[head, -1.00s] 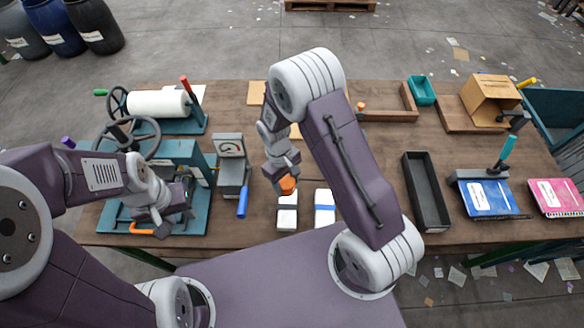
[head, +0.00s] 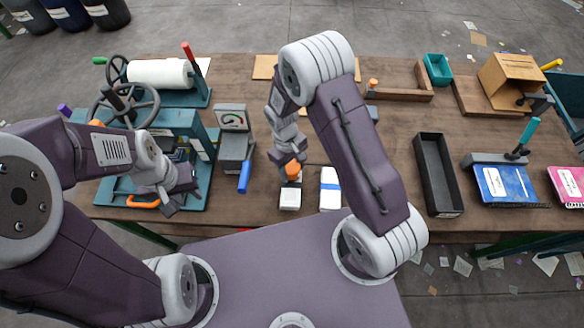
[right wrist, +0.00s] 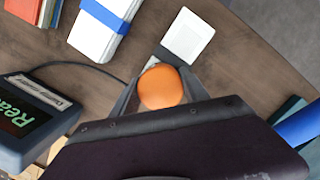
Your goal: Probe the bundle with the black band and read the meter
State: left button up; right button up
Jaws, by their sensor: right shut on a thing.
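My right gripper (head: 291,172) is shut on an orange-topped probe (right wrist: 162,87). It hangs over the far part of a white bundle (head: 290,199), which also shows in the right wrist view (right wrist: 188,37). A dark strip crosses this bundle beside the gripper, partly hidden. The probe's tip is hidden, so I cannot tell whether it touches. The meter (right wrist: 30,115), a dark box with green letters starting "Rea", is cut off in the right wrist view; its reading is not legible. My left gripper (head: 172,192) is over the teal press; its fingers are unclear.
A white bundle with a blue band (head: 330,188) lies right of the probed one. A grey gauge stand (head: 234,145) with a blue handle stands at left, next to the teal press (head: 120,205). A black tray (head: 438,175) lies right of my right arm. A cable (right wrist: 85,66) runs from the meter.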

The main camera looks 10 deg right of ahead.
jog(key=shift+f+b, duration=0.3)
jog(key=shift+f, duration=0.05)
dwell(0.7)
dwell(0.9)
notch_tip(320, 180, up, 8)
jog(key=p, duration=0.7)
jog(key=shift+r, duration=0.1)
dwell(1.1)
